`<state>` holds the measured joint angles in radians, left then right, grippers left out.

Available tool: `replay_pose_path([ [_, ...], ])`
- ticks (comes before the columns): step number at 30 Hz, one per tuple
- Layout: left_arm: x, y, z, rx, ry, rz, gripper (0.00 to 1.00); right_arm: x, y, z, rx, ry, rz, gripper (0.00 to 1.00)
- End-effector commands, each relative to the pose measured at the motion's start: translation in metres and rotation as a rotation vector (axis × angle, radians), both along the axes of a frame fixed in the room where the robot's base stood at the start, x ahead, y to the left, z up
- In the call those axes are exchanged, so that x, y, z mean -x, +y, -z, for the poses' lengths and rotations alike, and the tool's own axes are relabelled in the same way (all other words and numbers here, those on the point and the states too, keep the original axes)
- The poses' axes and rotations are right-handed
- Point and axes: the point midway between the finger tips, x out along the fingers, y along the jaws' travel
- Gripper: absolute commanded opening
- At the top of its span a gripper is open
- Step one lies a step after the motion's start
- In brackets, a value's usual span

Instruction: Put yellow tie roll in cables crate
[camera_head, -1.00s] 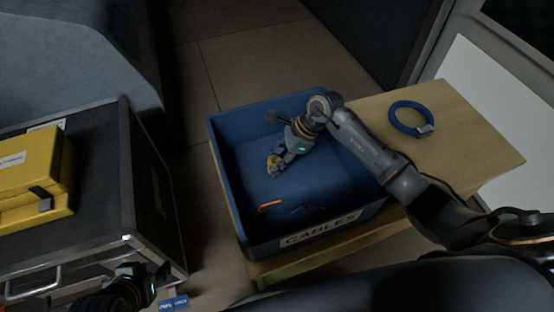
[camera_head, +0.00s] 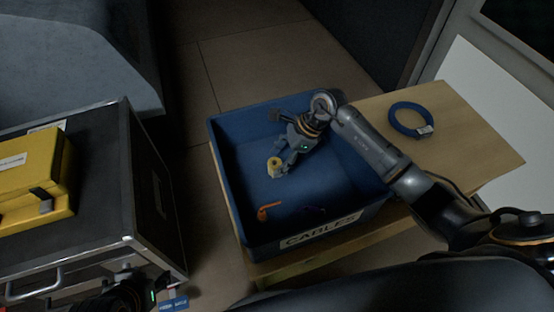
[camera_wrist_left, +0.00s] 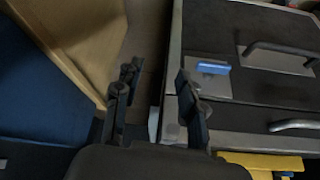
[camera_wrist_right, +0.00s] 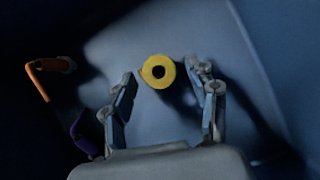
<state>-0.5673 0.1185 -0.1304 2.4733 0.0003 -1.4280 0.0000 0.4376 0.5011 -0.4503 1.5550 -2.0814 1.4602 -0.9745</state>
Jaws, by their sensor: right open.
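The yellow tie roll (camera_head: 275,167) is inside the blue cables crate (camera_head: 226,190), near its middle. In the right wrist view the yellow tie roll (camera_wrist_right: 158,71) shows its round end with a dark hole, just beyond the fingertips. My right gripper (camera_head: 284,164) is inside the crate, open and apart from the roll; its spread fingers (camera_wrist_right: 160,80) show on both sides of the roll in the right wrist view. My left gripper (camera_wrist_left: 155,80) is open and empty, low beside the black case. The crate's front carries a "CABLES" label.
An orange item (camera_head: 267,211) and a dark purple item (camera_head: 314,211) lie on the crate floor. A blue cable coil (camera_head: 411,119) lies on the wooden surface (camera_head: 480,150) at right. A black case (camera_head: 110,180) with a yellow box (camera_head: 35,175) stands at left.

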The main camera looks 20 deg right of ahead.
Motion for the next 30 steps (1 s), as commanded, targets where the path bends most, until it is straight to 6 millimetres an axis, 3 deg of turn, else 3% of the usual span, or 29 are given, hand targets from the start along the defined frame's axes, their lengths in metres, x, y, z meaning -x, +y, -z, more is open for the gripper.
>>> replay_pose_path([
  [6, 0.035, 0.01, 0.001, -0.033, 0.161, -0.013, 0.4, 0.004, -0.026, -0.046, 0.005, -0.004, 0.001, 0.58],
  [15, 0.034, 0.01, -0.006, -0.032, 0.156, -0.013, 0.4, 0.009, -0.049, -0.087, 0.002, -0.002, 0.0, 0.58],
  [30, 0.034, 0.01, -0.006, -0.032, 0.155, -0.013, 0.4, 0.01, -0.052, -0.093, 0.001, -0.001, 0.0, 0.58],
])
